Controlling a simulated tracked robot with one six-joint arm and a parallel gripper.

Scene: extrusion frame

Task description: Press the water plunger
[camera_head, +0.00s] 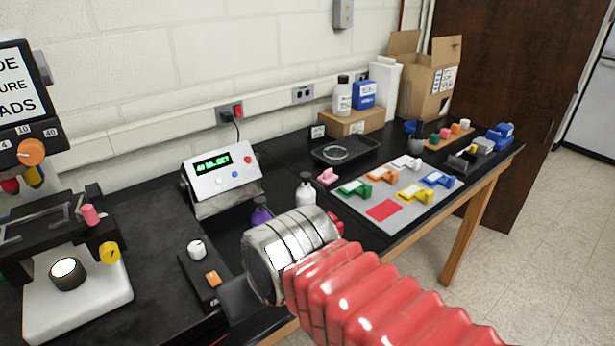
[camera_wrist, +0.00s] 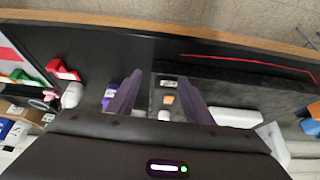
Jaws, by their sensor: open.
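No part is labelled as the water plunger, so I cannot tell surely which it is. A white bottle with a dark top (camera_head: 306,190) stands on the black bench, and a purple bottle (camera_head: 262,211) stands beside it, partly hidden by my wrist. A black box with a white knob (camera_head: 197,248) and an orange button (camera_head: 212,278) lies left of my wrist. In the wrist view my gripper (camera_wrist: 160,76) is open and empty, its two fingers apart. The orange button (camera_wrist: 168,99) shows between the fingers; the white bottle (camera_wrist: 72,95) and purple bottle (camera_wrist: 108,98) lie left of them.
A grey display unit (camera_head: 222,175) stands behind the black box. A microscope-like device (camera_head: 75,290) stands at left. A grey mat (camera_head: 345,209) with coloured clips lies to the right. A black tray (camera_head: 372,146) and a cardboard box (camera_head: 425,90) stand farther back.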

